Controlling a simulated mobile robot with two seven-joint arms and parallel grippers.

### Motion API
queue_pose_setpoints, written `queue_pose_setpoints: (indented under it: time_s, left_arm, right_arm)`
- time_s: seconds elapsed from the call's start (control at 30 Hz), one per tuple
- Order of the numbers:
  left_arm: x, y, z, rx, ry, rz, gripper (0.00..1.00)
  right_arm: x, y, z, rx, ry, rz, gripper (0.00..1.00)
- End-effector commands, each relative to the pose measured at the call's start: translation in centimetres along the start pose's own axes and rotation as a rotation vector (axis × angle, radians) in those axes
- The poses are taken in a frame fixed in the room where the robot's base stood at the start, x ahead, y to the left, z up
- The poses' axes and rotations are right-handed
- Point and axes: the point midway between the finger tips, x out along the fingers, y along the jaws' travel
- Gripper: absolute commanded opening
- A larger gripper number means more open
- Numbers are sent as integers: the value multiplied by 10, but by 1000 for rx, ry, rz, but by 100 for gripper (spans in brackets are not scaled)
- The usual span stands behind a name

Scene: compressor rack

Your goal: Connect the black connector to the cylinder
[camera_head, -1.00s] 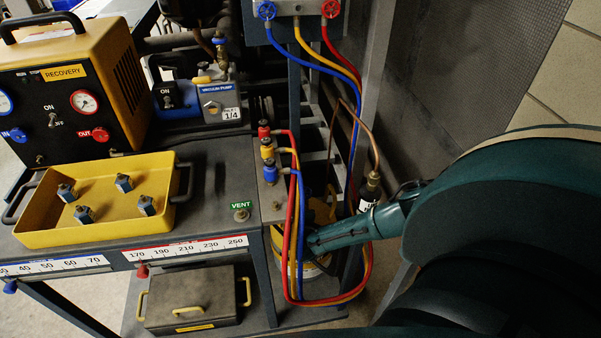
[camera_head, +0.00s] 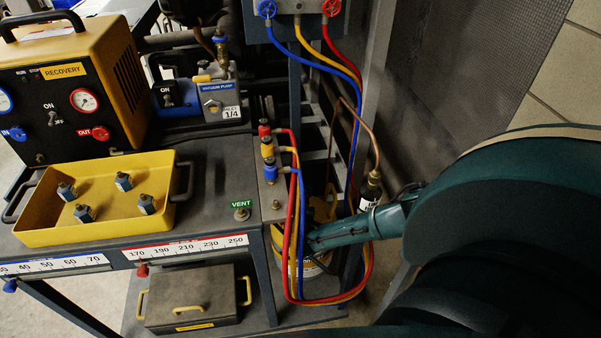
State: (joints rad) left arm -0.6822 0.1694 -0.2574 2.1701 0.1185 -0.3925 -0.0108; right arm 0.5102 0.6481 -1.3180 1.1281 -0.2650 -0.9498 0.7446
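My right arm comes in from the right, and its gripper (camera_head: 312,240) reaches in among the hanging hoses beside the cart. The red, yellow and blue hoses cross in front of its tip, so its fingers and anything between them are hidden. A yellow cylinder (camera_head: 318,268) stands low behind the hoses, mostly covered by them and by my arm. A small black bottle-shaped part (camera_head: 370,190) with a white label and a brass top hangs just above my forearm on a copper tube. I cannot make out a separate black connector. My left gripper is not in view.
The hoses (camera_head: 291,235) loop down from three fittings (camera_head: 268,152) at the cart's right edge. A yellow tray (camera_head: 50,220) with several small fittings stands on the cart, in front of the recovery unit (camera_head: 70,110) and vacuum pump (camera_head: 215,98). A grey post (camera_head: 375,90) rises behind the hoses.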

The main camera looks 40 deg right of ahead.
Motion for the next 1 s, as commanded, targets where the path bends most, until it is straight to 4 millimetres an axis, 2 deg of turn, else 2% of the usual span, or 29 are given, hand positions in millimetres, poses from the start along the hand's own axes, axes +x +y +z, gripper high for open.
queue_pose_setpoints:
  time_s: [0.17,0.2,0.4,0.5,0.67,1.0]
  left_arm:
    - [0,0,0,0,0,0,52]
    - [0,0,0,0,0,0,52]
    - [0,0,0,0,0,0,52]
    - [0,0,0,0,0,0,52]
    - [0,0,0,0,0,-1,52]
    - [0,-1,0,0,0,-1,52]
  right_arm:
    - [-1,-2,0,0,0,-3,0]
    - [-1,-2,0,0,0,-3,13]
    - [-1,-2,0,0,0,-3,29]
    - [-1,-1,0,0,0,-3,37]
    - [-1,-2,0,0,0,-3,37]
    - [0,-1,0,0,0,-3,65]
